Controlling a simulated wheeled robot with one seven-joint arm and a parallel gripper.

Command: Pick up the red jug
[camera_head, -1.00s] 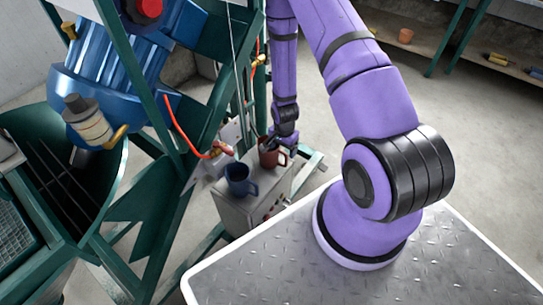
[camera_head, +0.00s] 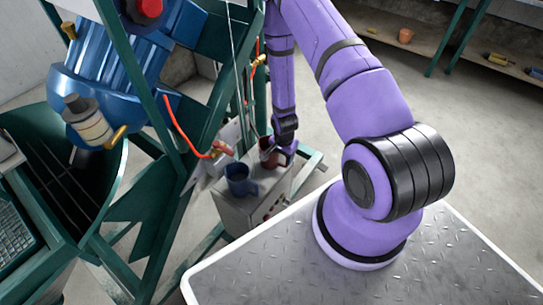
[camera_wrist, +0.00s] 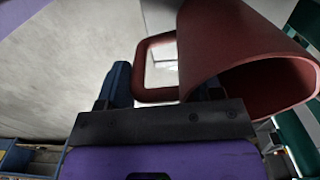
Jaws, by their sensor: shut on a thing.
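The red jug (camera_head: 268,152) is at the back of the grey box in the head view, small and partly covered by my gripper (camera_head: 274,141). In the wrist view the red jug (camera_wrist: 245,52) fills the upper right, its open mouth facing right and its squared handle reaching left. My gripper (camera_wrist: 165,85) is shut on the red jug at its handle side. One dark finger shows left of the handle; the other is mostly hidden by the jug. Whether the jug still touches the box is hard to tell.
A blue jug (camera_head: 241,181) stands on the grey box (camera_head: 238,212), close in front of the red jug. Green frame beams, a red hose (camera_head: 183,136) and a blue machine (camera_head: 125,75) crowd the left. Open floor lies to the right, before a shelf (camera_head: 455,50).

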